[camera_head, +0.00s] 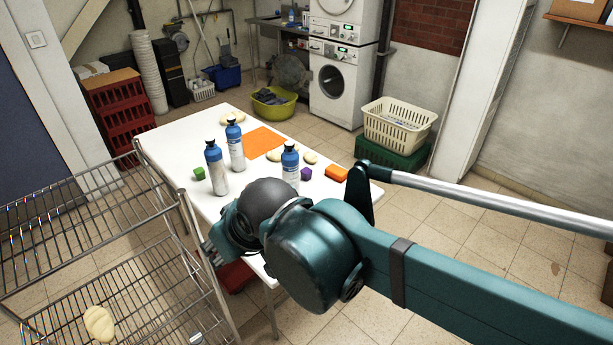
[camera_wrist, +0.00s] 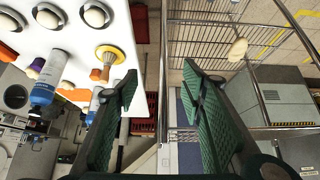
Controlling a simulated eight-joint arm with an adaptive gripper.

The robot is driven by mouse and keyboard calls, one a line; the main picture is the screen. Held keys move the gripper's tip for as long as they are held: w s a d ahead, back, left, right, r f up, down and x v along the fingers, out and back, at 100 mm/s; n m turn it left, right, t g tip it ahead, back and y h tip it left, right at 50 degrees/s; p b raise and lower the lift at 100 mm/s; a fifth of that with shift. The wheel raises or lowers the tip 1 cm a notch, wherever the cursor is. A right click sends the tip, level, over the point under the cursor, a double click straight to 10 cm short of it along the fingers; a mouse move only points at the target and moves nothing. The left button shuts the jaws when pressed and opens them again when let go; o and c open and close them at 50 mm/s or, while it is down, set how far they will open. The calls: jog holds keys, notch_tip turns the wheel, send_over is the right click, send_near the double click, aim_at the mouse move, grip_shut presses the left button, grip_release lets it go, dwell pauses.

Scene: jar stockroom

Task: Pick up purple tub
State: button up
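The purple tub (camera_head: 306,174) is a small purple block-like thing on the white table (camera_head: 160,144), just right of a blue-topped bottle (camera_head: 290,169). In the wrist view a small purple thing (camera_wrist: 37,66), likely the tub, shows at the left beside a blue bottle (camera_wrist: 49,80), which partly covers it. My gripper (camera_wrist: 158,88) is open, with two green-padded fingers wide apart and nothing between them. It is apart from the tub, off the table's edge on the wire rack side. In the head view my arm hides most of it.
Two more blue-topped bottles (camera_head: 215,168) (camera_head: 235,146), an orange mat (camera_head: 264,142), a green block (camera_head: 199,174), an orange block (camera_head: 336,172) and pale rounded items (camera_head: 310,158) are on the table. A wire rack (camera_head: 120,260) stands at the left.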

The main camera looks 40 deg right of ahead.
jog(key=shift+o, duration=0.5)
jog(key=w+d+r+m+g+p, duration=0.2)
jog(key=w+d+r+m+p, duration=0.15)
jog(key=w+d+r, duration=0.65)
jog(key=m+g+p, duration=0.5)
jog(key=m+p, duration=0.2)
jog(key=m, duration=0.7)
send_over(307, 170)
notch_tip(307, 170, down, 24)
jog(key=shift+w+r, duration=0.1)
jog(key=shift+w, duration=0.05)
jog(key=shift+f, duration=0.35)
